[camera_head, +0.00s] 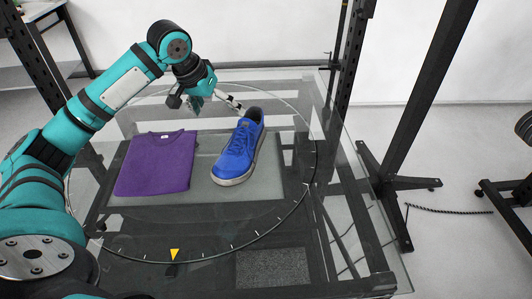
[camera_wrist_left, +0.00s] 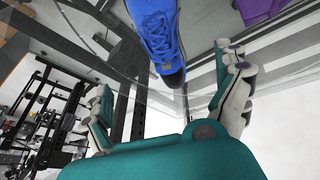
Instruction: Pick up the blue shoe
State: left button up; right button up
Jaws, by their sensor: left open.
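The blue shoe (camera_head: 238,153) stands upright on its grey-white sole on the glass turntable (camera_head: 205,228). Its toe points to the lower left and its heel to the upper right in the head view. My left gripper (camera_head: 216,104) is open and empty, above and behind the shoe's heel end. In the left wrist view the shoe (camera_wrist_left: 158,36) shows at the top, between the spread fingers of the left gripper (camera_wrist_left: 163,68), with its laces visible. I see no finger touching it. My right gripper is not in view.
A folded purple shirt (camera_head: 156,164) lies left of the shoe, with a small gap. A yellow triangle marker (camera_head: 174,254) is near the front rim. Dark metal posts (camera_head: 347,75) stand behind and right. The glass right of the shoe is clear.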

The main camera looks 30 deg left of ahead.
pick_arm(q)
jog(key=p, duration=0.1)
send_near(236, 133)
jog(key=f, duration=0.2)
jog(key=d+f, duration=0.1)
jog(key=w+d+f, duration=0.1)
jog(key=f, duration=0.1)
jog(key=shift+f, duration=0.3)
jog(key=shift+x, duration=0.9)
jog(key=x, duration=0.2)
jog(key=p+x, duration=0.1)
jog(key=x, duration=0.1)
jog(key=shift+w+f, duration=0.2)
jog(key=shift+w, duration=0.25)
jog(key=c, duration=1.6)
jog(key=shift+r, duration=0.1)
jog(key=shift+c, duration=0.8)
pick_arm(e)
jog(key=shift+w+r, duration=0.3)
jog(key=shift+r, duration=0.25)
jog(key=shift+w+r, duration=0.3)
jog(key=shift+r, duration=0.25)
pick_arm(q)
jog(key=shift+r, duration=0.1)
